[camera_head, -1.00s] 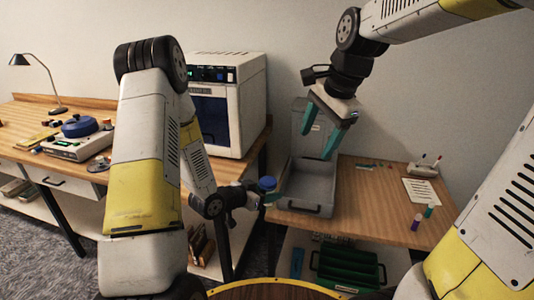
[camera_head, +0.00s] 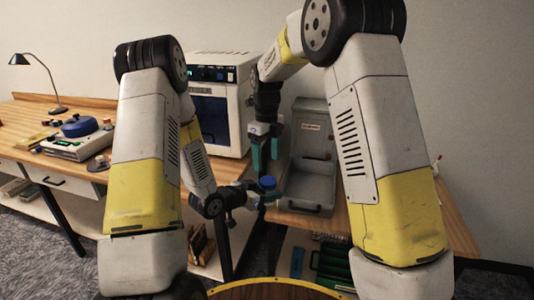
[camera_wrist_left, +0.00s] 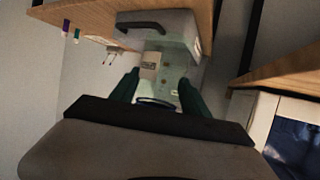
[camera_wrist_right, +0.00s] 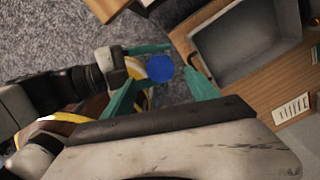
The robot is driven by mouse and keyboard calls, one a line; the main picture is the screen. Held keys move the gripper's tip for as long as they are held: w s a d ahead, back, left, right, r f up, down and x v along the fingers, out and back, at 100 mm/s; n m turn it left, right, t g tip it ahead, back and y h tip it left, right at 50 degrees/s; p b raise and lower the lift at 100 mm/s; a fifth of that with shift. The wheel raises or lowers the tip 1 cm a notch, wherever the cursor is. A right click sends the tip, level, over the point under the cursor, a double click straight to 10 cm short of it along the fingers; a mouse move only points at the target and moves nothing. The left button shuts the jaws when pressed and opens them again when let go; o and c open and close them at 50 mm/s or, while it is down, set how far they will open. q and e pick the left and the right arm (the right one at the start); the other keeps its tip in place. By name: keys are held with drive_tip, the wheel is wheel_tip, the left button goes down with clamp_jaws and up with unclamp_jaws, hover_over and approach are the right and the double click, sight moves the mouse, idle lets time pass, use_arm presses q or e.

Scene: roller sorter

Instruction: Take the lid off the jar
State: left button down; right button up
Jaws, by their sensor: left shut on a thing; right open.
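A small jar with a round blue lid (camera_head: 266,182) is held off the right table's near left corner, clear of the tabletop. My left gripper (camera_head: 265,193) is shut on the jar below the lid. In the left wrist view the jar shows only as a dark rim (camera_wrist_left: 157,101) between the fingers; its body is mostly hidden. My right gripper (camera_head: 265,165) is open, pointing down just above the lid. In the right wrist view the blue lid (camera_wrist_right: 160,68) lies between and beyond its open fingers, and the right gripper (camera_wrist_right: 162,88) appears not to touch it.
An open grey bin (camera_head: 313,186) stands on the right table, close beside the grippers. A white machine with a dark door (camera_head: 222,110) stands behind. A green crate (camera_head: 332,262) is below. The left table holds a device with a blue top (camera_head: 80,127).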

sight(267, 180)
drive_tip(key=shift+f, duration=3.2)
